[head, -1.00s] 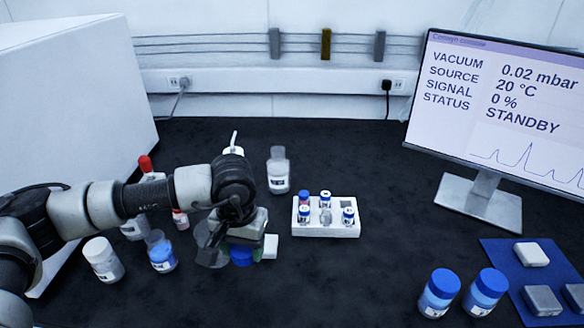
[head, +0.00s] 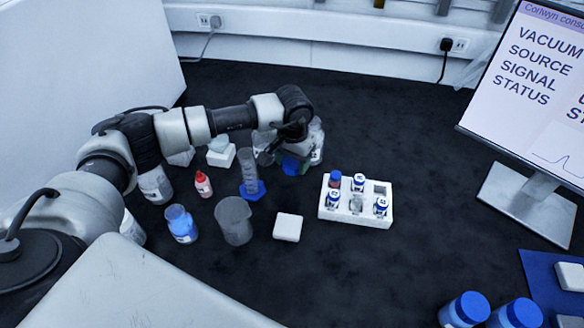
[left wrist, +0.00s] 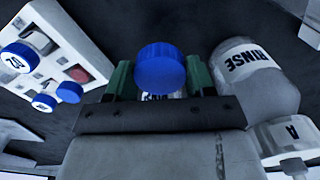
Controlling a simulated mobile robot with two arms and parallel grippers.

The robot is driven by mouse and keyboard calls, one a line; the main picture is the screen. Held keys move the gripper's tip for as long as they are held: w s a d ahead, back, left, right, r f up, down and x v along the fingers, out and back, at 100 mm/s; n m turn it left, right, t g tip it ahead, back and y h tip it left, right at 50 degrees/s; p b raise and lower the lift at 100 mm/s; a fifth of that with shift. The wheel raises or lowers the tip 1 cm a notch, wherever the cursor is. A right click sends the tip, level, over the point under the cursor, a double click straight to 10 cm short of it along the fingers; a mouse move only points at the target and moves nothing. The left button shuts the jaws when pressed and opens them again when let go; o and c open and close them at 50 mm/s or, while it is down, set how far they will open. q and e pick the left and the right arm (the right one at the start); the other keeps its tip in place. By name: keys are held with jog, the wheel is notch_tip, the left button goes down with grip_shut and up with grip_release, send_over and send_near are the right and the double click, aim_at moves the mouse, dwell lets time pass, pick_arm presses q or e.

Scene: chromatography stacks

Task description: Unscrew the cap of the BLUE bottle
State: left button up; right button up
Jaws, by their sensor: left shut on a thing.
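My left gripper (head: 288,163) is at the back of the bench, left of the vial rack. It is shut on a ribbed blue cap (head: 291,166). In the left wrist view the cap (left wrist: 159,67) sits between the green-padded fingers (left wrist: 160,78). A strip of white label shows just below it; I cannot tell whether a bottle hangs under the cap. Two blue-capped bottles (head: 465,309) (head: 516,314) stand at the lower right, cut by the frame. A vessel of blue liquid (head: 182,224) stands at left. My right gripper is not in view.
The RINSE bottle (left wrist: 255,80) stands close beside my gripper. A white rack (head: 345,212) holds several vials. A white block (head: 287,227), a grey beaker (head: 235,220), a measuring cylinder (head: 248,170) and a red-capped bottle (head: 203,184) stand nearer. The bench between rack and right bottles is clear.

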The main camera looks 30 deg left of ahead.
aim_at(292, 178)
pick_arm(q)
jog(key=shift+w+a+f, duration=0.1)
jog(key=shift+a+f, duration=0.05)
jog(key=shift+f, duration=0.4)
notch_tip(292, 178, down, 3)
jog(key=shift+f+p, duration=0.1)
jog(key=shift+p, duration=0.25)
jog(key=shift+f+b, duration=0.15)
jog(key=shift+b, duration=0.15)
jog(key=o, duration=1)
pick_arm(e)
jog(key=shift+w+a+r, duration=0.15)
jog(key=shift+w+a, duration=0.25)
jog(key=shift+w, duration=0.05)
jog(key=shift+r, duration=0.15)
